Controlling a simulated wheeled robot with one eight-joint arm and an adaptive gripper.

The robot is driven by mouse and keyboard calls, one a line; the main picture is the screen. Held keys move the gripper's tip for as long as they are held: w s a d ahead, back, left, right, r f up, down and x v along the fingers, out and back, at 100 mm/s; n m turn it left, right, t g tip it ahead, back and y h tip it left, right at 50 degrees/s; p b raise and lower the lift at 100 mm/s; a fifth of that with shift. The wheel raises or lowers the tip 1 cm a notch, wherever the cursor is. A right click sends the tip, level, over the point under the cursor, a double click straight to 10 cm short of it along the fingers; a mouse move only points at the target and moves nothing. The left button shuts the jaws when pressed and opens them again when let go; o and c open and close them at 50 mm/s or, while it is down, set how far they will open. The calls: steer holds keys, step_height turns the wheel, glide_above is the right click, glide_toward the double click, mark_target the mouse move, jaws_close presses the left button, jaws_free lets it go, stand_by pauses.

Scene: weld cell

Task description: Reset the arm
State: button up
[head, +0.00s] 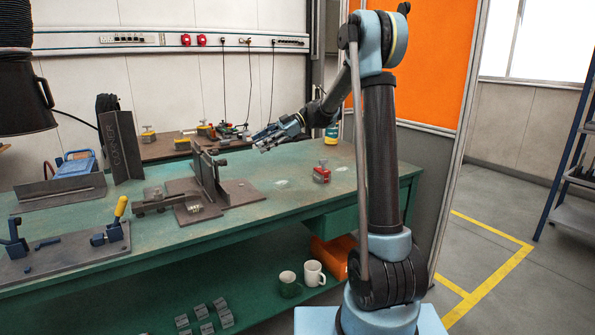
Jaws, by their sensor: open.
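My arm rises at the right of the head view, bent at its elbow near the top. My gripper (266,140) reaches left from it and hangs above the green workbench (275,215). Its fingers are apart and nothing shows between them. It is to the right of a dark metal fixture with upright plates (209,176), and apart from it in the picture. A small red block (321,174) sits on the bench below and right of my gripper.
A clamp with a yellow handle (120,208) stands at the bench's front left. A yellow-and-green container (331,134) stands behind my arm. Two mugs (314,273) and several grey blocks (226,319) are on the lower shelf. A dark hood (24,95) hangs at upper left.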

steer(key=s+d+f+m+t+h, duration=0.2)
steer(key=s+d+m+h, duration=0.1)
steer(key=s+d+m, duration=0.45)
steer(key=s+d+f+m+t+h, duration=0.2)
steer(key=s+d+m, duration=0.2)
steer(key=s+d, duration=0.55)
steer(key=s+d+f+m+t+h, duration=0.1)
steer(key=s+d+f+m+h, duration=0.2)
steer(key=s+d+f+m, duration=0.3)
steer(key=s+d+f+m+t+h, duration=0.1)
steer(key=s+d+f+m+h, duration=0.3)
steer(key=s+d+f, duration=0.5)
steer(key=s+m, duration=0.2)
steer(key=s, duration=0.3)
steer(key=shift+s+d+f+m+t, duration=0.2)
steer(key=shift+s+f+m+t, duration=0.1)
steer(key=shift+s+m+t, duration=0.1)
steer(key=shift+w+f, duration=0.2)
steer(key=shift+w, duration=0.25)
steer(key=shift+c, duration=1.2)
